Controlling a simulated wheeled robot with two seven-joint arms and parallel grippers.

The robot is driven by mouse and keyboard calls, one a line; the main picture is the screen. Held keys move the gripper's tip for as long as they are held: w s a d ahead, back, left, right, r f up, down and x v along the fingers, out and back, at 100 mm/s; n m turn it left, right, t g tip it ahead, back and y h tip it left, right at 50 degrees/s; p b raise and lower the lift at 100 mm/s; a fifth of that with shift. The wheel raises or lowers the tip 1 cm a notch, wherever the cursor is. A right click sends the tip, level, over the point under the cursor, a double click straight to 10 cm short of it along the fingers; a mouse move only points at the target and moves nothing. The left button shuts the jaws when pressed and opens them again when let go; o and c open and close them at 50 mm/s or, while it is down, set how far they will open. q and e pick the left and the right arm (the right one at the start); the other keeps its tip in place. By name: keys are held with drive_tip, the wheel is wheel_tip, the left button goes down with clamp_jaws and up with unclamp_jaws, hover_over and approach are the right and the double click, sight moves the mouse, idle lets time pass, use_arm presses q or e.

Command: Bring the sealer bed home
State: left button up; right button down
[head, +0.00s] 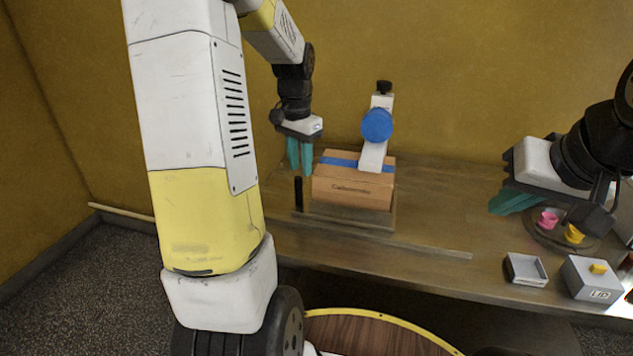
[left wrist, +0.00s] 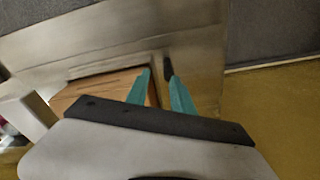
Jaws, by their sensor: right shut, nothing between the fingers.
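A cardboard box (head: 352,188) with blue tape across its top sits on a low wooden bed (head: 350,220) on the table. A white tape-head arm (head: 373,155) with a blue roll (head: 377,125) stands over it. A short black upright handle (head: 298,194) is at the bed's left end. My left gripper (head: 300,170) points down with its teal fingers apart, above the handle and left of the box. In the left wrist view the black handle (left wrist: 168,66) shows beyond the fingertips, apparently untouched. My right gripper (head: 513,206) is shut and empty at the right.
A round tray (head: 560,240) with a pink cup (head: 548,220) and a yellow cup (head: 574,234) lies below my right gripper. A thin strip (head: 420,248) runs along the table front.

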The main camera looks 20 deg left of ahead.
sight(299, 192)
use_arm(q)
drive_tip(key=w+f, duration=0.1)
drive_tip(key=w+a+f, duration=0.1)
drive_tip(key=f, duration=0.1)
drive_tip(key=shift+a+g, duration=0.2)
drive_tip(key=shift+g, duration=0.1)
wheel_tip(299, 192, down, 8)
drive_tip(key=shift+r, duration=0.1)
clamp_jaws()
idle(1.4)
